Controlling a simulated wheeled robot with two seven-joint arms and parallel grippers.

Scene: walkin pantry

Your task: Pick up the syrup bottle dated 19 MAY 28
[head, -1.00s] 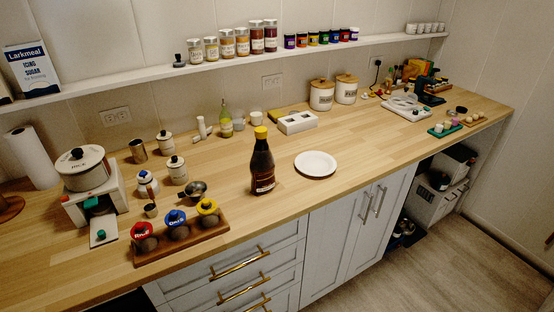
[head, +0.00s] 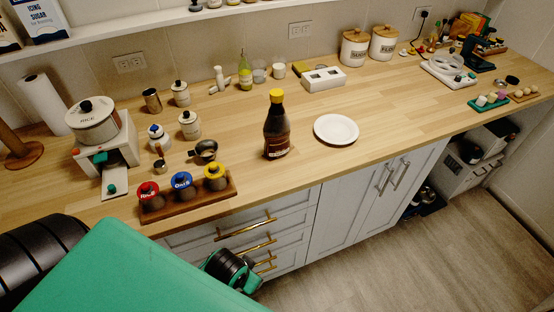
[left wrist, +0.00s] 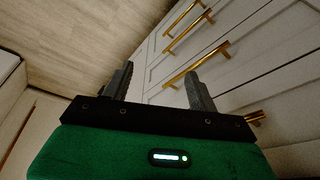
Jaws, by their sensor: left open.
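One dark syrup bottle (head: 275,130) with a yellow cap stands upright on the wooden counter (head: 340,165) in the head view, left of a white plate. It has a label near its base; no date can be read at this size. In the left wrist view my left gripper (left wrist: 160,88) is open and empty, its two dark fingers apart in front of the drawer fronts and floor. My green left arm fills the lower left of the head view, below and in front of the counter, well away from the bottle. My right gripper is not in view.
A wooden rack (head: 190,198) with red, blue and yellow-topped jars lies left of the bottle, near the front edge. The white plate (head: 336,130) is close on its right. A small dark pan (head: 204,151) is to the left. Brass drawer handles (head: 246,229) protrude below the counter.

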